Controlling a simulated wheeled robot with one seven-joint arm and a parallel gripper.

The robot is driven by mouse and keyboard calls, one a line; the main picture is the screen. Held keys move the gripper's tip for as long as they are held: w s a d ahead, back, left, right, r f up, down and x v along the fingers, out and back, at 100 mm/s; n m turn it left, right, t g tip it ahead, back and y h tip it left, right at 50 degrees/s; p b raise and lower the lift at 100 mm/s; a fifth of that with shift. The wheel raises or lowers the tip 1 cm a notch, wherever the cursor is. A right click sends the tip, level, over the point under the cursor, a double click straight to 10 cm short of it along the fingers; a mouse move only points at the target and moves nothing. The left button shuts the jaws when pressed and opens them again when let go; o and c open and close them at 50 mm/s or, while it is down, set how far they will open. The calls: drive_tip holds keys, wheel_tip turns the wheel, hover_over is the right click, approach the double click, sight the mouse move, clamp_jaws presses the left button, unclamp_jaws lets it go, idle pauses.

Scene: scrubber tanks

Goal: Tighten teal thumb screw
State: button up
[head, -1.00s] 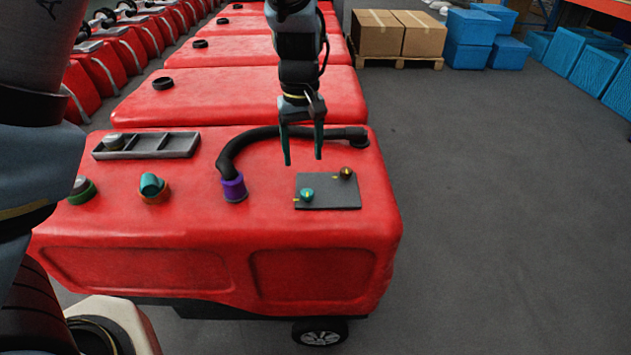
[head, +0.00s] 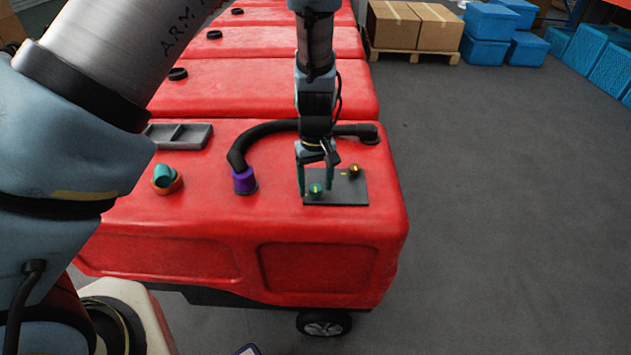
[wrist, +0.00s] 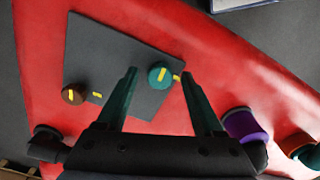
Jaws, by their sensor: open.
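The teal thumb screw (head: 316,190) sits at the front left of a dark grey plate (head: 345,197) on top of the red tank. It also shows in the wrist view (wrist: 160,75), with a yellow bar on its face and a yellow mark on the plate beside it. The bar is tilted and does not line up with that mark. My gripper (head: 316,192) is open above the plate, pointing down. In the wrist view, its two teal fingers (wrist: 160,78) stand apart, with the screw between their tips in the picture. I cannot tell whether they touch it.
A brown thumb screw (head: 355,171) stands at the plate's back right. A black hose (head: 262,131) with a purple collar (head: 245,181) lies left of the plate. A teal piece in an orange ring (head: 166,180) and a grey tray (head: 181,136) are further left.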

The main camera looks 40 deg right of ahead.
clamp_jaws()
idle(0.6)
